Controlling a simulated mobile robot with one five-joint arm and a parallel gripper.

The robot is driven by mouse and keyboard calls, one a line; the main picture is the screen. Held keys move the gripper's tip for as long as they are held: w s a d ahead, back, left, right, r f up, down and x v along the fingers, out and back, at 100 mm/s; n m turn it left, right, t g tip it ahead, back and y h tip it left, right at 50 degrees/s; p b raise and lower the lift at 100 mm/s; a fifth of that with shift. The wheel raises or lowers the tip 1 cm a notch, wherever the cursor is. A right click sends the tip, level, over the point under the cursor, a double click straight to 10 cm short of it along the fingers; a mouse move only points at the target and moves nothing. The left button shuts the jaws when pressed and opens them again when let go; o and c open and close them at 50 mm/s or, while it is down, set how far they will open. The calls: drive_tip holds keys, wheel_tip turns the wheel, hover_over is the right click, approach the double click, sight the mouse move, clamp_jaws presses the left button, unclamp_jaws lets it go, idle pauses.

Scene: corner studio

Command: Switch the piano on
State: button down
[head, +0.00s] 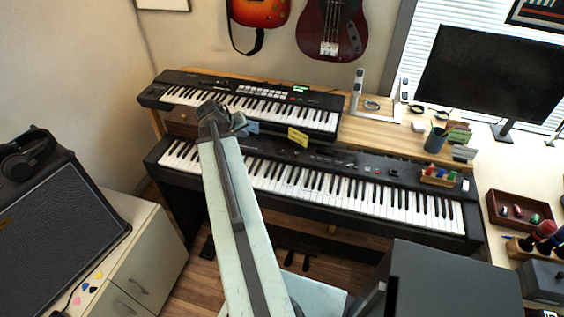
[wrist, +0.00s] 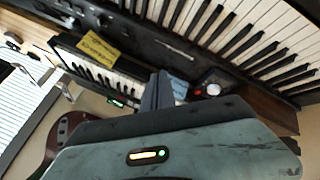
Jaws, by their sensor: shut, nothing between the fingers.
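The black piano (head: 472,226) stands below a smaller keyboard, its long row of keys facing the front. Its control panel (head: 340,158) runs behind the keys; the arm hides part of its left side. In the wrist view, the panel (wrist: 140,32) and keys fill the top. A round dark knob (wrist: 208,84) with a pale top and a small red spot beside it shows near my fingers. I cannot tell which control is the power switch. My gripper (head: 240,125) is shut and empty over the piano's left rear; its fingers (wrist: 158,92) show in the wrist view. Contact is unclear.
The smaller keyboard (head: 325,122) sits on a wooden shelf behind, with a lit green display. A yellow note (head: 298,137) and a blue card (head: 252,127) are by its front edge. A small holder (head: 438,180) with coloured items stands on the piano's right. An amplifier (head: 62,225) is left.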

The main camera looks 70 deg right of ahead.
drive_tip(key=m+g+h+b, duration=0.1)
drive_tip(key=m+g+b, duration=0.1)
hover_over(282, 152)
drive_tip(key=a, duration=0.1)
drive_tip(key=f, duration=0.2)
drive_tip(key=shift+w+r, duration=0.1)
drive_tip(key=shift+r, duration=0.25)
drive_tip(key=shift+f, duration=0.1)
wheel_tip(282, 152, down, 9)
drive_tip(key=b, duration=0.9)
drive_tip(key=shift+r, duration=0.2)
idle(0.3)
drive_tip(key=shift+f, duration=0.15)
drive_tip(key=shift+f+b, duration=0.3)
drive_tip(key=shift+b, duration=0.15)
